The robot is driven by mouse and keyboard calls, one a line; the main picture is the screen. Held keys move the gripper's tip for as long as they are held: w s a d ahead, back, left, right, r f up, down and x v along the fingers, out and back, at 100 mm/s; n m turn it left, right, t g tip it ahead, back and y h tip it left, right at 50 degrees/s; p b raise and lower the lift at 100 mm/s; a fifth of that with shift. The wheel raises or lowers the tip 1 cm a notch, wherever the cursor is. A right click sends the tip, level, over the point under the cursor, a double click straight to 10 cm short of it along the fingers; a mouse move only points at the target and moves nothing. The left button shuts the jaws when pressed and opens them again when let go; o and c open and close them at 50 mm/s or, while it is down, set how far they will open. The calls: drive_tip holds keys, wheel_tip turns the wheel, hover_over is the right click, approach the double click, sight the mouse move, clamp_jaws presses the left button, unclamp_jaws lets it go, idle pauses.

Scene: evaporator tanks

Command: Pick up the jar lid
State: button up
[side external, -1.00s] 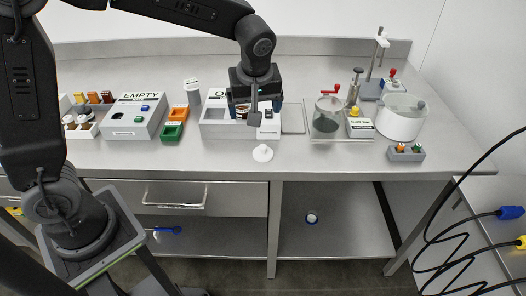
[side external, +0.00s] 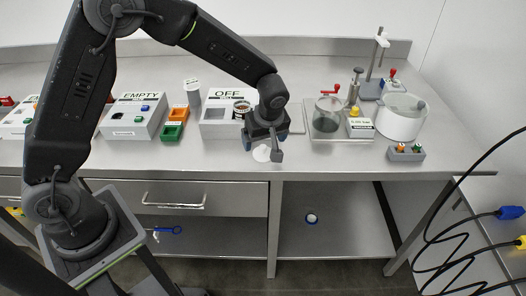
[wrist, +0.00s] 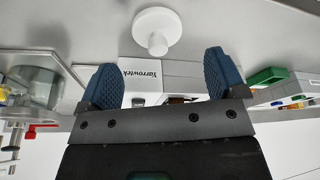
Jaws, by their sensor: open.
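The jar lid, a white disc with a knob (side external: 262,154), lies on the steel bench in front of the OFF box, partly hidden by my gripper in the side external view. In the wrist view the lid (wrist: 158,22) is at the top centre, with its knob toward the fingers. My gripper (side external: 263,143) is low over the bench, just above and behind the lid. In the wrist view its two blue fingers (wrist: 160,72) are wide apart with nothing between them, and the lid is beyond their tips.
The EMPTY box (side external: 133,118) and green and orange bins (side external: 174,131) are to the left. A glass jar with a red handle (side external: 327,116) and a white pot (side external: 400,120) are to the right.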

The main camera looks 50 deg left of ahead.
sight(263, 146)
drive_tip(key=x, duration=0.4)
drive_tip(key=shift+f, duration=0.3)
drive_tip(key=c, duration=1)
drive_tip(key=shift+r, duration=0.1)
drive_tip(key=shift+w+r, duration=0.1)
drive_tip(key=shift+r, duration=0.55)
wheel_tip(263, 146, up, 3)
drive_tip(key=s+a+r, duration=0.4)
drive_tip(key=a+r, duration=0.2)
drive_tip(key=a, duration=0.4)
drive_tip(key=w+a+r+n+g, duration=0.1)
drive_tip(key=w+a+r+n, duration=0.1)
drive_tip(key=w+r+n, duration=0.2)
drive_tip(key=w+r, duration=0.2)
drive_tip(key=w, duration=0.1)
drive_tip(key=shift+w+a, duration=0.15)
drive_tip(key=shift+w, duration=0.1)
